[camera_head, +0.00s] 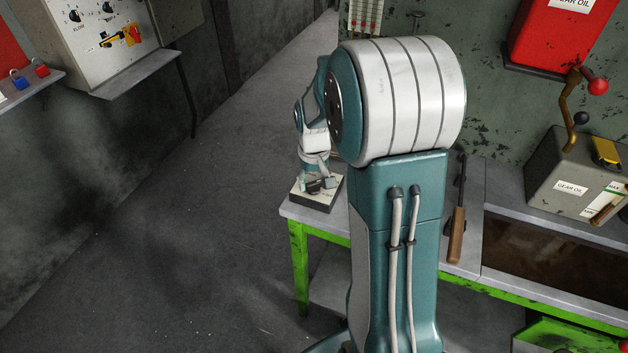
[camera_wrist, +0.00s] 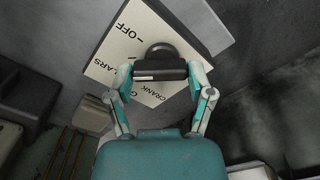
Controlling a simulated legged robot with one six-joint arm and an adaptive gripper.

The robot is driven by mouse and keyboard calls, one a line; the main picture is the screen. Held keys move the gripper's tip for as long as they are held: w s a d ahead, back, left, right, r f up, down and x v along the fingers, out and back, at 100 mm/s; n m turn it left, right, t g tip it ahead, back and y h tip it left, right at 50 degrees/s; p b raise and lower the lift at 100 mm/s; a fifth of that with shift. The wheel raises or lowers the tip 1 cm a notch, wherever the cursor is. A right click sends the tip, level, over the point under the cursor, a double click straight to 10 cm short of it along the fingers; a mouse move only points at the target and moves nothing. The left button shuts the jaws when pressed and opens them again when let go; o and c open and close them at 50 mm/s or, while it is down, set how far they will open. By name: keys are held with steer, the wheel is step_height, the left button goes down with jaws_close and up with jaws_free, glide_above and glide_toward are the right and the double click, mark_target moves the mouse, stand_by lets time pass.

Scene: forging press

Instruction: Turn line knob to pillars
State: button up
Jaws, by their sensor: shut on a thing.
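The line knob is a black knob with a raised bar (camera_wrist: 160,70) on a pale label plate (camera_wrist: 138,42) in the wrist view. The plate reads OFF at the top, a word ending in LARS at the left, and CRANK plus a partly hidden word below. The bar lies across the picture with a white mark on its near face, left of centre. My gripper (camera_wrist: 161,76) is shut on the bar, one finger at each end. In the head view the plate (camera_head: 324,200) sits at the bench's left corner, with my gripper (camera_head: 316,184) over it; the knob is hard to make out.
The green-legged bench (camera_head: 296,212) carries a wooden-handled tool (camera_head: 456,232) and a grey gear oil box (camera_head: 570,175). A red gear oil tank (camera_head: 560,35) hangs behind. A control panel (camera_head: 100,45) is on the left wall. The floor left of the bench is clear.

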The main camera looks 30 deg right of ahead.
mark_target(313, 182)
stand_by(0.3)
steer(key=o, duration=1.1)
steer(key=shift+r, duration=0.1)
step_height(313, 182, up, 12)
steer(key=shift+f, duration=0.2)
